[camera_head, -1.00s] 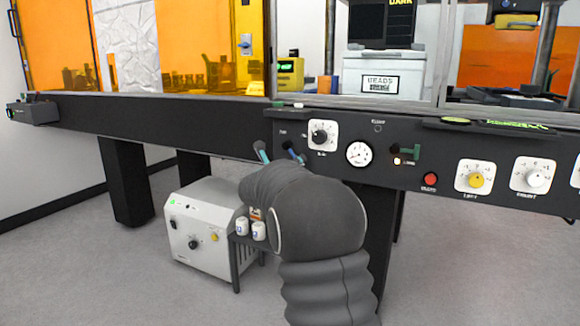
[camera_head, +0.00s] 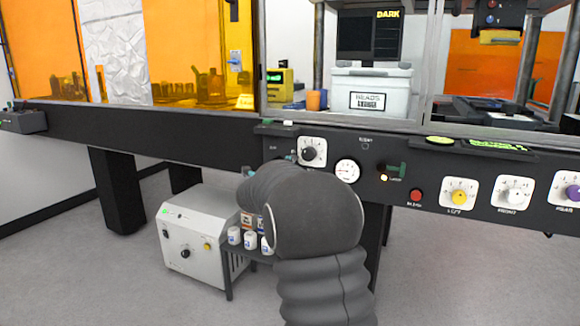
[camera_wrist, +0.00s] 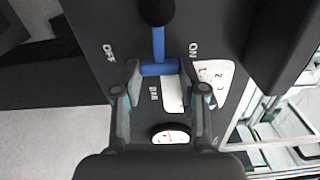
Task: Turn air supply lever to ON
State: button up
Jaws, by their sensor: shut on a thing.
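The air supply lever (camera_wrist: 159,43) shows in the wrist view as a blue bar with a blue crosspiece at its base and a black knob at the picture's top. It lies between the OFF label at left and the ON label at right, pointing at neither. My gripper (camera_wrist: 160,72) is shut on the lever's blue base, one grey finger with a teal pad on each side. In the head view my arm hides the lever and most of the gripper.
The dark control panel (camera_head: 394,160) holds a white dial plate (camera_head: 312,152), a gauge (camera_head: 347,171), a red button (camera_head: 416,195) and several knobs at right. Below stand a white box unit (camera_head: 197,240) and a small dark stand with white containers (camera_head: 250,240).

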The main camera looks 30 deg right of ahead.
jog(key=shift+d+r+n, duration=0.1)
jog(key=shift+r+n, duration=0.15)
jog(key=shift+n, duration=0.25)
jog(key=o, duration=1.1)
jog(key=shift+o, duration=0.2)
jog(key=v, duration=1.2)
